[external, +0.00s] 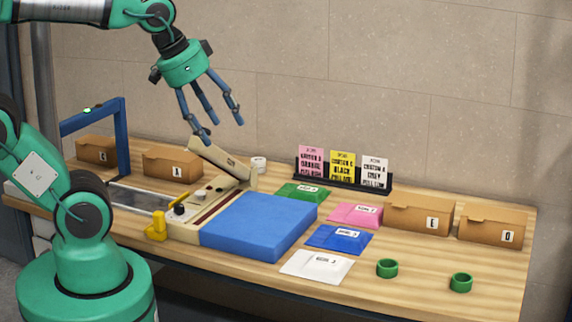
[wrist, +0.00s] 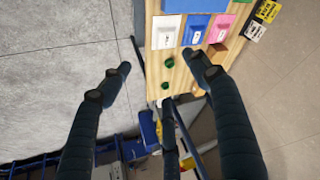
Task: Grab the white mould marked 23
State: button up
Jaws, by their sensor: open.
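A flat white mould (external: 317,266) lies near the front edge of the wooden table, in front of the blue mould (external: 338,238). Its label is too small to read, so I cannot confirm the 23. In the wrist view the white mould (wrist: 165,33) is near the top, left of the blue mould (wrist: 196,31). My gripper (external: 217,124) is open and empty, its fingers spread and pointing down. It hangs well above the press, behind and to the left of the white mould. Nothing hides the white mould.
A large blue pad (external: 258,226) and the press (external: 190,208), with a raised beige lever (external: 224,164), are left of the moulds. Pink (external: 355,215) and green (external: 302,194) moulds lie behind. Two green rings (external: 387,268) and cardboard boxes (external: 418,218) are to the right.

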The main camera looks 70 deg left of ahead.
jog(key=w+a+r+m+g+p, duration=0.1)
jog(key=w+a+r, duration=0.2)
jog(key=w+a, duration=0.4)
jog(key=w+a+r+g+p, duration=0.1)
jog(key=w+a+r+p, duration=0.3)
jog(key=w, duration=0.6)
jog(key=w+a+f+y+b, duration=0.1)
jog(key=w+a+f, duration=0.1)
jog(key=w+a, duration=0.6)
jog(key=m+g+h+p, duration=0.1)
jog(key=m+g+p, duration=0.2)
jog(key=m+p, duration=0.15)
send_over(259, 159)
notch_tip(259, 159, down, 30)
jog(key=shift+f+n+p, duration=0.1)
jog(key=shift+n+p, duration=0.35)
jog(key=shift+f, duration=0.15)
jog(key=shift+f, duration=4.2)
